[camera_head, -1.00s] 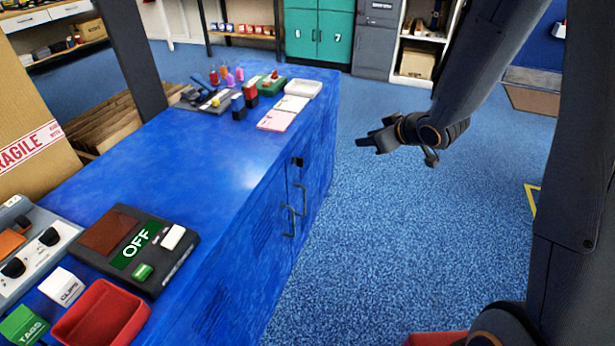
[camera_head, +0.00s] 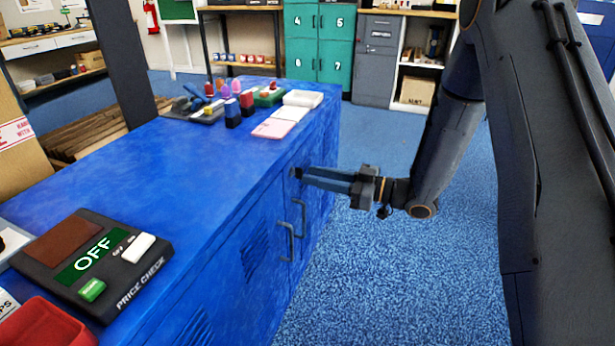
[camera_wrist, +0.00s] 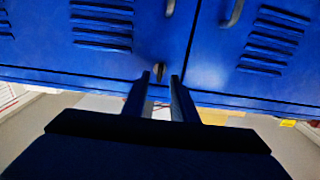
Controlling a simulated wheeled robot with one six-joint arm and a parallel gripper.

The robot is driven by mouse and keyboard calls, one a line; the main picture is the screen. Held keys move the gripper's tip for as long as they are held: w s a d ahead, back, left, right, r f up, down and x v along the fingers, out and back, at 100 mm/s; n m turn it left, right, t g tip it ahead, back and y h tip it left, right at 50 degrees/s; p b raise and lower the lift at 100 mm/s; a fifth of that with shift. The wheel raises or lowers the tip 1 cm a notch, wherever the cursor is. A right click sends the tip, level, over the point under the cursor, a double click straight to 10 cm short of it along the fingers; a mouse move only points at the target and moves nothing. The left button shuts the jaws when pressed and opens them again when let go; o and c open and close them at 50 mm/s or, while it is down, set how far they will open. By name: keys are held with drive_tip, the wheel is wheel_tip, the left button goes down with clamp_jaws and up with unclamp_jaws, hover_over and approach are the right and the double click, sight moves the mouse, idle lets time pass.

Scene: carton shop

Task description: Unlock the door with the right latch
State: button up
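The blue cabinet's two doors stand shut, with a dark handle on each, one nearer (camera_head: 287,242) and one farther (camera_head: 300,216). A small dark latch (camera_wrist: 159,70) shows in the wrist view near the seam between the doors. In the head view my fingertips largely hide it. My gripper (camera_head: 298,173) reaches in from the right to the upper part of the door front. In the wrist view its two fingers (camera_wrist: 160,77) are apart, with the latch showing between their tips. I cannot tell whether they touch it.
On the blue top stand a price-check device (camera_head: 95,265) reading OFF, a red tray (camera_head: 45,325) and several small items at the far end. Vent slats (camera_wrist: 103,25) mark the doors. The blue floor (camera_head: 365,285) right of the cabinet is clear.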

drive_tip(key=shift+x, duration=1.5)
drive_tip(key=shift+c, duration=0.5)
clamp_jaws()
drive_tip(key=shift+r+m+p, duration=0.1)
drive_tip(key=shift+m+p, duration=0.3)
drive_tip(key=m+p, duration=0.3)
drive_tip(key=m, duration=0.2)
drive_tip(key=m+p, duration=0.4)
drive_tip(key=m, duration=0.2)
drive_tip(key=m+p, duration=0.4)
drive_tip(key=m, duration=0.1)
drive_tip(key=shift+w+d+f+m, duration=0.15)
drive_tip(key=shift+f+m, duration=0.1)
drive_tip(key=shift+m, duration=0.45)
